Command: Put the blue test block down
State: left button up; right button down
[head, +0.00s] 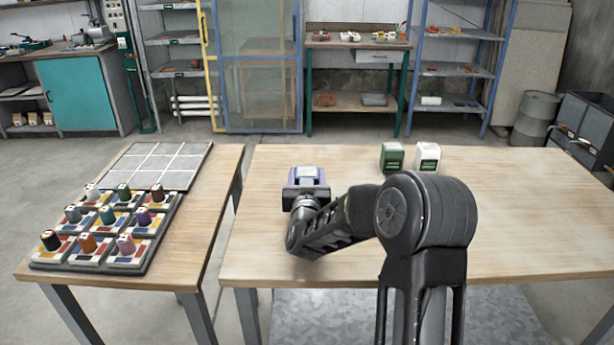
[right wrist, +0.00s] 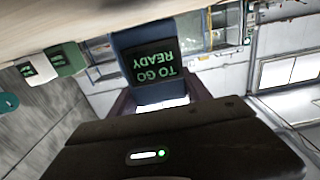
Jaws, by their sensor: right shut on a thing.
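The blue test block (head: 308,174) is at the left part of the wide wooden table (head: 480,230), between the fingers of my right gripper (head: 306,191). In the right wrist view the blue block (right wrist: 155,62) shows a dark screen with green "READY TO GO" letters, upside down in that picture. The right gripper (right wrist: 160,98) is shut on it, one finger on each side. The block is at or very close to the tabletop; I cannot tell whether it touches. My left gripper is in neither view.
A green block (head: 392,157) and a white block (head: 427,157) stand at the table's back. A gap separates the tables. The wide table's right side is clear.

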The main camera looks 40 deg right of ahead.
jog(key=shift+f+b, duration=0.2)
jog(key=shift+b, duration=0.15)
jog(key=c, duration=0.9)
grip_release()
jog(key=shift+s+f, duration=0.1)
jog(key=shift+f, duration=0.05)
jog(key=o, duration=0.4)
jog(key=shift+a+f, duration=0.1)
jog(key=shift+f, duration=0.1)
jog(key=shift+r+p, duration=0.35)
jog(key=shift+p, duration=0.25)
jog(key=shift+r+p, duration=0.45)
jog(key=b+v, duration=0.2)
jog(key=v, duration=0.9)
jog(key=shift+s+a, duration=0.25)
jog(key=shift+s, duration=0.05)
